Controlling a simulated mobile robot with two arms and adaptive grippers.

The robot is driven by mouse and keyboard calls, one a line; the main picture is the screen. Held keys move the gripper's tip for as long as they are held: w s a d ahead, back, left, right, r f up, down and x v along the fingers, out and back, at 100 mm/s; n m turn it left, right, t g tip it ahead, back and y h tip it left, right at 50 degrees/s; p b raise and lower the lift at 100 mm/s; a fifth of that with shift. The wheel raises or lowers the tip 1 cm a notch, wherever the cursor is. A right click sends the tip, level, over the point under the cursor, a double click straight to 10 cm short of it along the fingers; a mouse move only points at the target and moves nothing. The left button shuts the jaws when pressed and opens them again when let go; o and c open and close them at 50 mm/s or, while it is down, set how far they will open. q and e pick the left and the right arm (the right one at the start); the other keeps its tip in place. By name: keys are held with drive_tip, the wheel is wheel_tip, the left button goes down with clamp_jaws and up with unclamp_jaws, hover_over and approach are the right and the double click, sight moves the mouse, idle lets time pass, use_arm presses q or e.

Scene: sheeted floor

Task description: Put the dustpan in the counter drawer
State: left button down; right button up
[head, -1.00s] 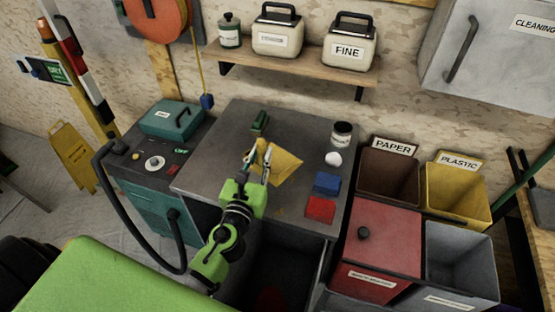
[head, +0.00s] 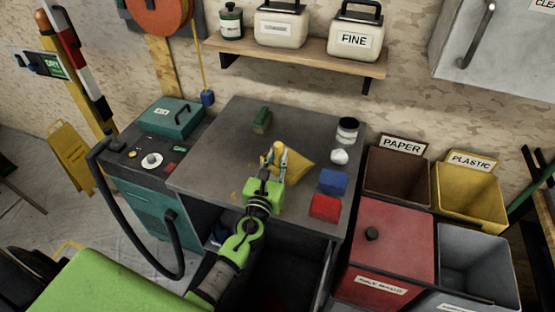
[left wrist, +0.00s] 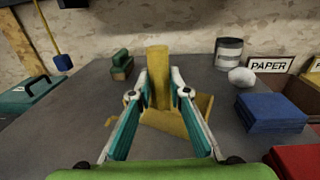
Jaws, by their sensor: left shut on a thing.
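The yellow dustpan (head: 302,168) is at the middle of the grey counter top (head: 222,145). My left gripper (head: 279,152) is shut on its handle. In the left wrist view the handle (left wrist: 158,65) stands up between the fingertips (left wrist: 159,88), and the pan (left wrist: 190,118) is behind and below them, partly hidden by the fingers. I cannot tell whether the pan still touches the counter. The counter drawer (head: 324,280) below is open, with a dark interior partly hidden by my left arm. My right gripper is not in view.
A green brush-like block (head: 262,120) lies at the back of the counter. A jar (head: 347,131), a white lump (head: 339,157), a blue stack (head: 333,182) and a red stack (head: 325,208) line the right side. Bins (head: 395,172) stand to the right, a teal machine (head: 150,195) to the left.

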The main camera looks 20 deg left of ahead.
use_arm(q)
drive_tip(key=c, duration=2.3)
unclamp_jaws()
drive_tip(key=shift+f, duration=0.15)
drive_tip(key=shift+c, duration=0.2)
drive_tip(key=o, duration=0.4)
drive_tip(key=shift+o, duration=0.2)
